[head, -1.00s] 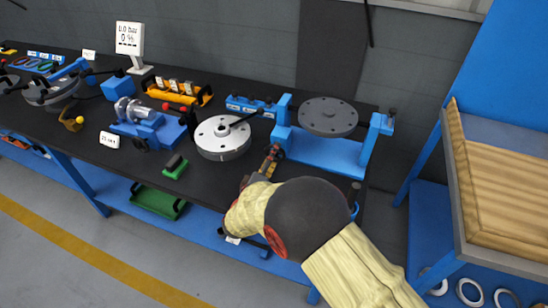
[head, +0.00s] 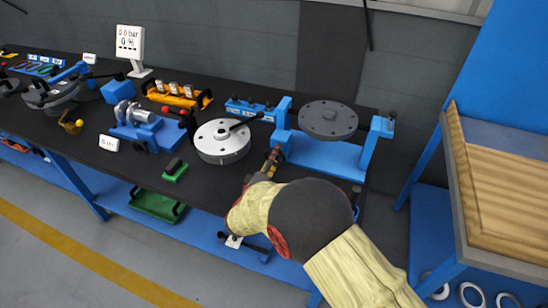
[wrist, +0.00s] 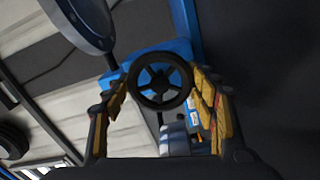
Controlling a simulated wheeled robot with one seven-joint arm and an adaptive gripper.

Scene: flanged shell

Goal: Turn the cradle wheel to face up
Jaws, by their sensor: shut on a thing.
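The blue cradle (head: 340,153) stands at the right end of the dark bench. A dark grey round flange with bolt holes (head: 328,119) sits in it and looks level, its holed face up. The black spoked cradle wheel (wrist: 159,85) is in the middle of the wrist view, in front of the blue cradle frame (wrist: 150,54). My gripper (wrist: 160,78) is shut on the wheel, one yellow-padded finger on each side of its rim. In the head view my gripper (head: 272,161) is at the cradle's near left side; the wheel is hidden there.
A pale round flanged part with a black handle (head: 222,143) stands just left of my gripper. A blue vise (head: 150,130), a green block (head: 174,170) and an orange rack (head: 178,97) are further left. A wooden-slatted stand (head: 505,190) is at the right.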

